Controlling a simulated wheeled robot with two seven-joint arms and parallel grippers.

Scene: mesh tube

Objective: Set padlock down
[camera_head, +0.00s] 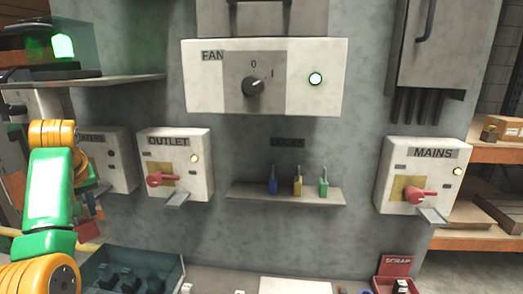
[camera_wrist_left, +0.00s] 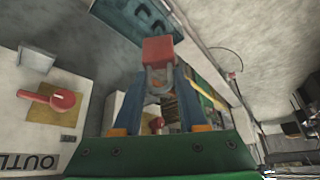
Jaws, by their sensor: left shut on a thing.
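A red padlock (camera_wrist_left: 158,48) with a grey shackle shows in the left wrist view. My left gripper (camera_wrist_left: 160,78) is shut on it, with the shackle between the fingertips and the red body beyond them. In the head view my left arm comes in at the left edge, in front of the panel near the OUTLET box; the padlock is hard to make out there. A shelf (camera_head: 290,196) under the LOCKS label holds a blue (camera_head: 273,181), a yellow (camera_head: 297,186) and a green item (camera_head: 323,187), upright. My right gripper is not in view.
The OUTLET box (camera_head: 202,145) and MAINS box (camera_head: 436,171) have red handles and stick out from the panel. The FAN box (camera_head: 205,88) is above the shelf. A dark-walled tray (camera_head: 174,270) stands at the bottom left, and a red SCRAP bin (camera_head: 396,264) at the bottom right.

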